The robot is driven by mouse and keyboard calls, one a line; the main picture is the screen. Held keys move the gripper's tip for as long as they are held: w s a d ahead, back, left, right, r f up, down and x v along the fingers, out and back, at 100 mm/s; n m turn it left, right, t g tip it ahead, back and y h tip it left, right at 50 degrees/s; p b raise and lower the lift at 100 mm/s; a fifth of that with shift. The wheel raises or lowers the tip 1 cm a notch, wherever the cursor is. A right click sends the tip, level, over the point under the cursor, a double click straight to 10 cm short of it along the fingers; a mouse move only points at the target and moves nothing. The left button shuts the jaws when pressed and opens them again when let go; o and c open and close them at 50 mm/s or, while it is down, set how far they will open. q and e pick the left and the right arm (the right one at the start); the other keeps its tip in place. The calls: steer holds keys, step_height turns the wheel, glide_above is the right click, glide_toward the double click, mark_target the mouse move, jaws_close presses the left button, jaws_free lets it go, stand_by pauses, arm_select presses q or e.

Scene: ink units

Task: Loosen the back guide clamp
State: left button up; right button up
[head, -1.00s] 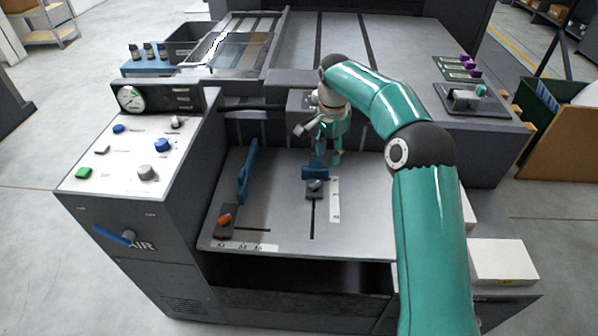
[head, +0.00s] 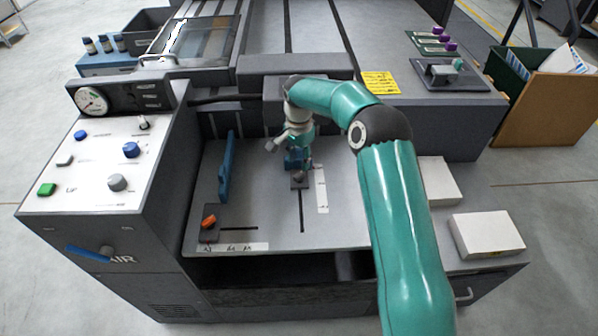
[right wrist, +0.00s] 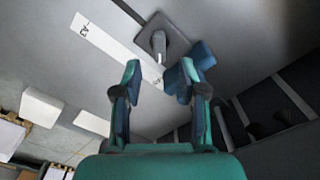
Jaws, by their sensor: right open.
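The back guide clamp, a dark square block with a grey lever, sits at the slot in the middle of the feed table (head: 262,212). In the head view the clamp (head: 299,182) shows just in front of the blue back guide (head: 291,164). My right gripper (head: 301,160) is above the blue guide and partly covers it. In the right wrist view the gripper (right wrist: 160,72) is open and empty. The clamp's grey lever (right wrist: 159,43) lies beyond the fingertips, roughly between them. The blue guide (right wrist: 203,56) is behind the right fingertip; contact cannot be told. My left gripper is out of view.
A long blue side guide (head: 226,170) with an orange-levered clamp (head: 208,222) stands left. The control panel (head: 95,165) rises beyond it. White paper stacks (head: 487,234) lie right. The machine's dark crossbar (head: 295,66) is behind the gripper.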

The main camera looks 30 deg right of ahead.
mark_target(299, 174)
step_height(299, 174, down, 6)
steer(key=shift+r, duration=0.1)
steer(key=shift+c, duration=0.4)
jaws_close()
